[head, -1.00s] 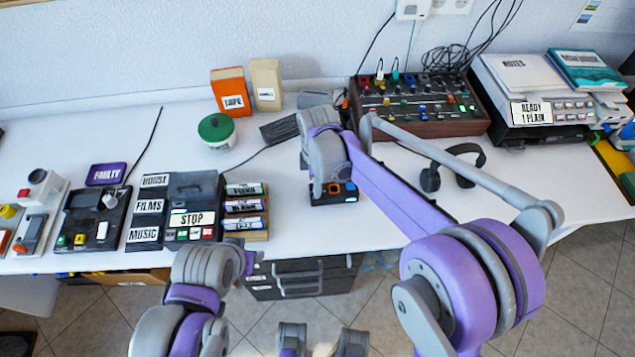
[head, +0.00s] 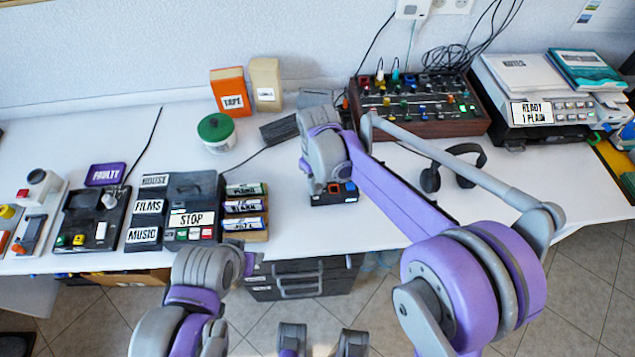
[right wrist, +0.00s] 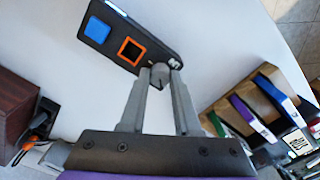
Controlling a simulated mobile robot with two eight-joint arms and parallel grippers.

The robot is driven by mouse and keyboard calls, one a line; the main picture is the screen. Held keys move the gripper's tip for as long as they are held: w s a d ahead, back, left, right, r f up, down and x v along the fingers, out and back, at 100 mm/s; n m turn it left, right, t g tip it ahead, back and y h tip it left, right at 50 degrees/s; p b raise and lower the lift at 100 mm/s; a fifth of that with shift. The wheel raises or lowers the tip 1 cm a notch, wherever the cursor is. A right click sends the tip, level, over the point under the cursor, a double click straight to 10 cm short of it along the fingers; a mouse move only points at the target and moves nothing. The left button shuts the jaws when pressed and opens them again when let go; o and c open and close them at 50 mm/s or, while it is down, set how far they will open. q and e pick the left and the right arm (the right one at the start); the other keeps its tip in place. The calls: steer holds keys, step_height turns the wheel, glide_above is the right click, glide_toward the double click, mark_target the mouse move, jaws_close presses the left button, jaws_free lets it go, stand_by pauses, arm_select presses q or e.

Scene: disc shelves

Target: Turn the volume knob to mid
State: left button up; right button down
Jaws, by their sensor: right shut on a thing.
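A small black box (head: 347,200) with a blue square button and an orange-framed square button lies on the white table, partly hidden by my right arm in the head view. In the right wrist view the box (right wrist: 151,25) shows both buttons and a round grey knob (right wrist: 160,73) with a dark pointer line at its near end. My right gripper (right wrist: 161,76) is shut on the knob, one finger on each side. In the head view my right wrist hides the knob. My left arm comes in at the lower left; its gripper is not visible.
A labelled cassette rack (head: 246,236) and a black player marked STOP (head: 192,219) stand left of the box. Headphones (head: 431,178) lie to the right. A mixer (head: 422,123) stands behind. The table front between rack and box is clear.

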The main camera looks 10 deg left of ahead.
mark_target(318, 187)
steer(key=m, duration=0.4)
steer(key=shift+m, duration=1.9)
steer(key=c, duration=0.6)
jaws_free()
steer(key=shift+r, duration=0.1)
step_height(318, 187, up, 11)
steer(key=p, duration=0.1)
steer(key=shift+d, duration=0.1)
